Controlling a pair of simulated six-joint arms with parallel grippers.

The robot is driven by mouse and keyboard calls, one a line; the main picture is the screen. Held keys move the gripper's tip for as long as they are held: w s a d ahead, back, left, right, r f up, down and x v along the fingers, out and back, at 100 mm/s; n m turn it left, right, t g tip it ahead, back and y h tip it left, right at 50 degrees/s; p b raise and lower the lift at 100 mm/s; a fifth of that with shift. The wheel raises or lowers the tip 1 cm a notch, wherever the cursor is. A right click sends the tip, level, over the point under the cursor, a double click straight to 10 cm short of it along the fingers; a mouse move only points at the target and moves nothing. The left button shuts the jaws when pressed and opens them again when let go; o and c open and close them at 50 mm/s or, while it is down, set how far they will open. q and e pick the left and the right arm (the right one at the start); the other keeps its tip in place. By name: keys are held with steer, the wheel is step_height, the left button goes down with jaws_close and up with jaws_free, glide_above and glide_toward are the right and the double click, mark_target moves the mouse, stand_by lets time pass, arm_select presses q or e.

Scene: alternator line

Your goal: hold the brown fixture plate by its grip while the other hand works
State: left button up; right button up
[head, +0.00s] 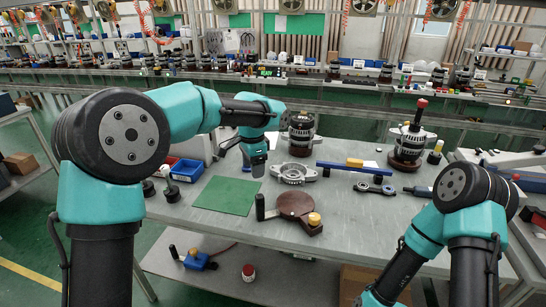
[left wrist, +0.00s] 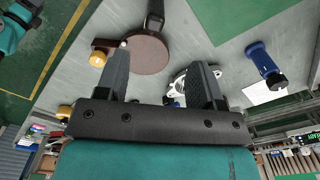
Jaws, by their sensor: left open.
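The brown fixture plate (head: 296,206) lies on the grey table, right of the green mat. Its upright black grip (head: 261,207) stands at its left side and a brass knob (head: 314,219) at its right. In the left wrist view the round plate (left wrist: 148,54) shows between and beyond my left gripper's fingers (left wrist: 162,62); the black grip (left wrist: 154,18) is farther up. My left gripper is open and empty, apart from the plate. In the head view its fingers are hard to make out. My right gripper is out of view; only its arm shows at lower right.
A metal alternator housing (head: 293,174) lies behind the plate. A blue bar (head: 342,168) and a dark link part (head: 375,188) lie to the right. Alternators (head: 302,134) stand at the back. The green mat (head: 227,195) is bare. The table's front right is clear.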

mark_target(260, 195)
arm_select(q)
steer(key=d+r, duration=0.1)
steer(key=r+m, duration=0.1)
steer(key=r, duration=0.1)
steer(key=shift+w+d, duration=0.15)
steer(key=shift+d, duration=0.2)
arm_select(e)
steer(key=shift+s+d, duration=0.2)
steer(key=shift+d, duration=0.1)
arm_select(q)
steer(key=shift+f, duration=0.25)
step_height(260, 195, down, 17)
steer(key=shift+f, duration=0.1)
steer(key=shift+c, duration=0.3)
